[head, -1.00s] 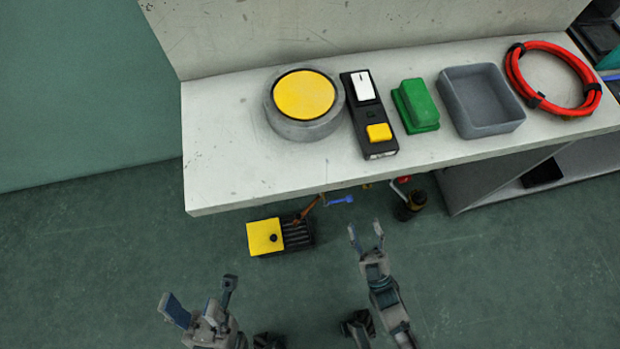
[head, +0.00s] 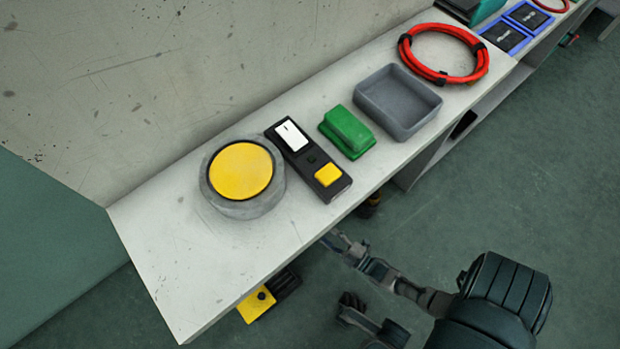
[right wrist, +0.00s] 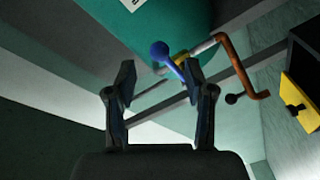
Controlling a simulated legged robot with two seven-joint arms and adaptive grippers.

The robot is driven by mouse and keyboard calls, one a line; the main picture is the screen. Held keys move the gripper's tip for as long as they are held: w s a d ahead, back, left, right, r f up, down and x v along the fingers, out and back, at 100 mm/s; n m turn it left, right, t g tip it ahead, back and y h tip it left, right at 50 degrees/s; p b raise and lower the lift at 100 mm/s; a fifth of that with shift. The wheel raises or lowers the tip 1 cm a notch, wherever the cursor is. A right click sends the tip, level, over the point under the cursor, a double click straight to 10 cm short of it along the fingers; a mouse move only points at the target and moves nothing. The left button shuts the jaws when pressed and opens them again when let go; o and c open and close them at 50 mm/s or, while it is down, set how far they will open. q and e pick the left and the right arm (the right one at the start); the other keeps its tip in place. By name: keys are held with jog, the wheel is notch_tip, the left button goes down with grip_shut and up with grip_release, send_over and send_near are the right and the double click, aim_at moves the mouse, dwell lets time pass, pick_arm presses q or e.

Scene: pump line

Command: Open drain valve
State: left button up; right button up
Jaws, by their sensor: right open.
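The drain valve shows in the right wrist view as a blue lever (right wrist: 162,53) with a round knob, at the end of a bent copper pipe (right wrist: 262,78). In the head view the bench top hides most of it. My right gripper (right wrist: 160,78) is open, with one finger on each side of the picture's middle. The lever's knob shows between the fingertips and its shaft runs toward the right finger; I cannot tell whether they touch. In the head view my right gripper (head: 343,243) is at the bench's front edge, partly hidden by it. My left gripper is out of view.
On the bench (head: 170,255) stand a round yellow-topped button (head: 240,172), a black control box (head: 307,160), a green block (head: 347,132), a grey tray (head: 398,130) and a red hose coil (head: 403,52). A yellow-and-black unit (head: 257,303) is below. A green tank (right wrist: 185,95) hangs above the lever.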

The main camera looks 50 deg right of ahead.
jog(key=w+b, duration=0.1)
jog(key=w, duration=0.5)
jog(key=shift+a, duration=0.1)
jog(key=shift+w+r, duration=0.15)
jog(key=shift+w, duration=0.35)
jog(key=shift+c, duration=0.2)
jog(key=shift+d, duration=0.2)
jog(key=c, duration=0.4)
jog(key=shift+a, duration=0.1)
grip_shut()
jog(key=shift+a, duration=0.15)
